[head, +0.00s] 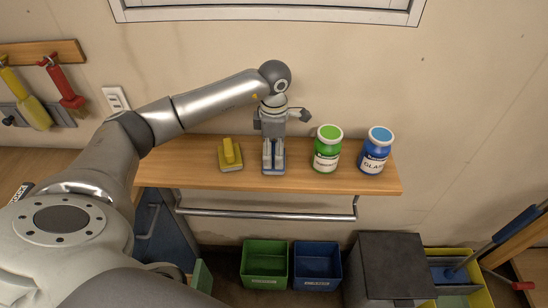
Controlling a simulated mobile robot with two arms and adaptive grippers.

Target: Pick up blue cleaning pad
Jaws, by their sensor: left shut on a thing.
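The blue cleaning pad (273,171) is on the wooden shelf, directly under my left gripper. My left gripper (273,153) points down over the shelf, and its fingers are closed on the pad's upper part. My right gripper is not in view.
A yellow pad (230,163) sits left of my gripper. A green jar (327,150) and a blue jar (375,152) stand to the right on the wooden shelf (195,170). A metal rail (265,213) runs below. Green (265,282) and blue (317,284) bins sit lower down.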

